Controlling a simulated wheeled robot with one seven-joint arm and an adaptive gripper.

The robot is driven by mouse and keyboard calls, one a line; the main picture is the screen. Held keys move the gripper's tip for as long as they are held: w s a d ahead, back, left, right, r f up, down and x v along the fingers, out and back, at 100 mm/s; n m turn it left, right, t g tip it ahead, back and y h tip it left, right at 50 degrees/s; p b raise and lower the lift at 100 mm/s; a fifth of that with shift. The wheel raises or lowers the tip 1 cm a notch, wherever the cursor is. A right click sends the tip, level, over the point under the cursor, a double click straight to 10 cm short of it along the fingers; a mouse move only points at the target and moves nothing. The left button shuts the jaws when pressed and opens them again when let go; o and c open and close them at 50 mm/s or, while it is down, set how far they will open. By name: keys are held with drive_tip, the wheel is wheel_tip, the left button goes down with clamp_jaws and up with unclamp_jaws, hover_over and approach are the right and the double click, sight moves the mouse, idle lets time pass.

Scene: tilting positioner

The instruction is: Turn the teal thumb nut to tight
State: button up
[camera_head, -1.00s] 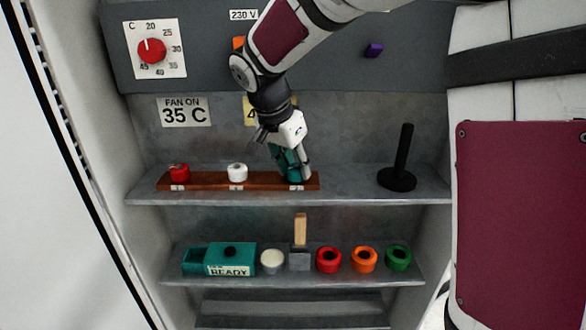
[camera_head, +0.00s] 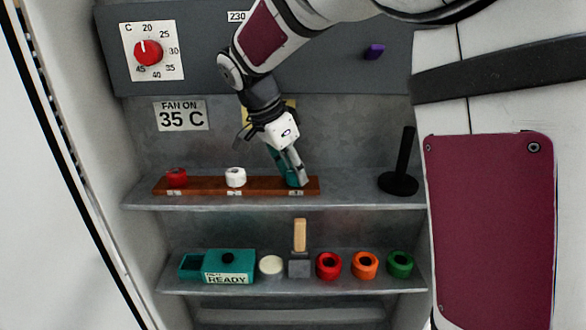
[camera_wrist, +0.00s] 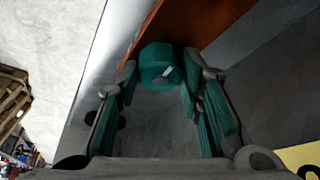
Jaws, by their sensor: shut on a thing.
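The teal thumb nut (camera_wrist: 158,66) sits at the edge of the brown wooden rail, between my fingertips in the wrist view. It has a small pale mark on its face. In the head view my gripper (camera_head: 295,178) is at the right end of the rail (camera_head: 205,187) and mostly hides the nut. My gripper, with its teal finger pads (camera_wrist: 160,88), is shut on the nut. A white nut (camera_head: 236,177) and a red nut (camera_head: 176,178) stand further left on the rail, each above a small white label.
A black post on a round base (camera_head: 398,184) stands right of the rail. The lower shelf holds a teal READY box (camera_head: 230,266), a wood-handled block (camera_head: 299,262) and red, orange and green rings (camera_head: 400,264). A red dial (camera_head: 148,52) is on the panel above.

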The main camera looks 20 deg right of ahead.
drive_tip(key=o, duration=1.1)
drive_tip(key=shift+o, duration=0.2)
drive_tip(key=v, duration=0.4)
drive_tip(key=shift+a+r, duration=0.2)
drive_tip(key=shift+r, duration=0.15)
drive_tip(key=s+a, duration=0.3)
drive_tip(key=a, duration=0.8)
drive_tip(key=shift+a, duration=0.35)
drive_tip(key=shift+s+r, duration=0.1)
drive_tip(key=shift+r, duration=0.05)
